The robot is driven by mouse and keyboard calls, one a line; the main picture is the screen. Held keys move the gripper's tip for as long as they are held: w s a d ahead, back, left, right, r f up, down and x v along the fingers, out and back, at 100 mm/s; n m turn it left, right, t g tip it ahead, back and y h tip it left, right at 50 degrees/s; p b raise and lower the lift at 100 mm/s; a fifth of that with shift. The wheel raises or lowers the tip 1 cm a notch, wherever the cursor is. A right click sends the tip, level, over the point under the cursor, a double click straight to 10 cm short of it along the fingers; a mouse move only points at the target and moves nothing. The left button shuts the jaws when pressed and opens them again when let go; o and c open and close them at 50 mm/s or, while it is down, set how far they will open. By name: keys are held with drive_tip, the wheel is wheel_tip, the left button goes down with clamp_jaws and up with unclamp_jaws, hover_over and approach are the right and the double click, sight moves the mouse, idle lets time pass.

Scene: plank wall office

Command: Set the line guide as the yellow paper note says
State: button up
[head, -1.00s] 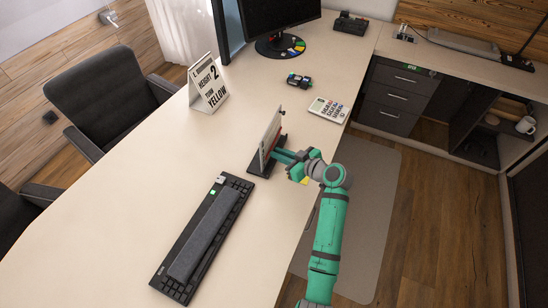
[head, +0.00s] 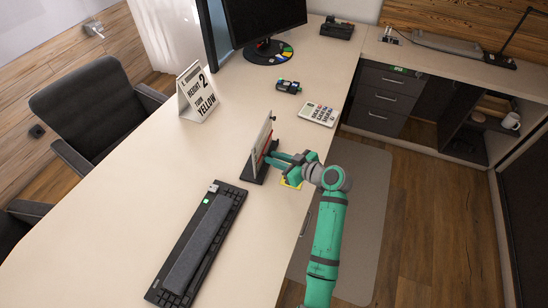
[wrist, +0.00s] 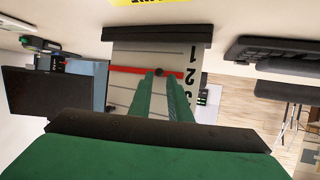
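A small upright board (head: 260,138) on a black base stands on the desk, edge-on in the head view. In the wrist view, the board (wrist: 125,92) appears upside down, with ruled lines and the numbers 1, 2 and 3. A red line guide (wrist: 130,70) crosses it, its right end close beside the 2. My gripper (head: 268,157) is at the board's face.
A tent sign (head: 197,92) reads "HEIGHT 2 TURN YELLOW"; its top line is too small to read. A monitor (head: 262,20) stands farther back.

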drive_tip(key=v, duration=0.9)
drive_tip(key=shift+s+d, duration=0.2)
drive_tip(key=shift+d, duration=0.1)
drive_tip(key=shift+w, duration=0.15)
